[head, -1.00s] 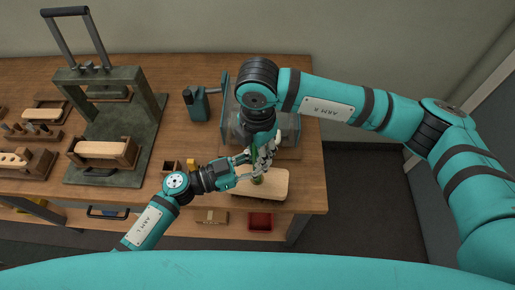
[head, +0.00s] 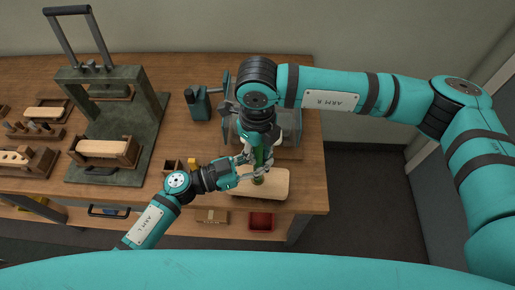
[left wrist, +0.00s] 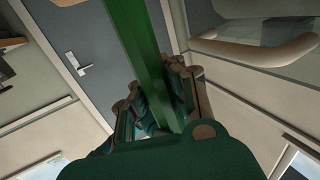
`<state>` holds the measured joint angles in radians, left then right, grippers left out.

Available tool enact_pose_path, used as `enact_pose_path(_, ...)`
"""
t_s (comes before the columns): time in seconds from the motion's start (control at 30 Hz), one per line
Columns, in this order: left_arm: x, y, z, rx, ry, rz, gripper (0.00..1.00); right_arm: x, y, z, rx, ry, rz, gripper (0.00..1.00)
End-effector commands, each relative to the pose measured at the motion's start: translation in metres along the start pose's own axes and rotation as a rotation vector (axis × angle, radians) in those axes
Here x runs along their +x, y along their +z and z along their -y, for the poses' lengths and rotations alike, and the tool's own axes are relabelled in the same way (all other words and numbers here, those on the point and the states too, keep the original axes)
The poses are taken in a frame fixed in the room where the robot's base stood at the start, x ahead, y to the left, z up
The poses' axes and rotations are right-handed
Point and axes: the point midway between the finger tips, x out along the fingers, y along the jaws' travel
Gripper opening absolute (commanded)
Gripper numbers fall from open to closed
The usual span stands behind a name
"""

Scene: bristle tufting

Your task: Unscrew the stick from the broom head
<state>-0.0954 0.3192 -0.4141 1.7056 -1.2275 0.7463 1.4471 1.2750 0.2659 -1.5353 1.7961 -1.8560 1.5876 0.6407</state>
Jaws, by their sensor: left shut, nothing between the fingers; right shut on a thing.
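The broom head is a pale wooden block (head: 279,186) lying flat at the front right of the bench in the head view. A short green stick (head: 258,180) stands up from it, its upper part partly hidden by my grippers. My right gripper (head: 262,152) comes down from above and is shut on the stick's upper part. My left gripper (head: 238,176) is low beside the stick, shut with nothing held. In the left wrist view the green stick (left wrist: 140,55) runs past the left fingers (left wrist: 163,105); whether they touch it I cannot tell.
A grey metal fixture (head: 291,130) stands just behind the broom head. A dark green press frame (head: 152,120) and wooden holders with blocks (head: 102,148) occupy the left of the bench. A red bin (head: 261,221) sits below the front edge.

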Motion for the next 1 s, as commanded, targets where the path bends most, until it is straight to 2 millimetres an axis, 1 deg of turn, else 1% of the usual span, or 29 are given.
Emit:
enact_pose_path(0.03,-0.0012,0.0017,-0.0002,0.0,0.001,0.004,0.0,-0.0008,-0.0003,0.0038,-0.104,-0.01,-0.002,0.0)
enact_pose_path(0.17,-0.0014,0.002,0.0,0.0,0.0,0.005,0.0,-0.0009,-0.0009,0.0035,-0.402,-0.009,-0.005,0.0)
enact_pose_path(1.0,-0.0019,0.0029,0.0002,0.0,-0.001,0.007,0.0,-0.0007,-0.0011,0.0039,-0.397,-0.009,-0.006,0.0)
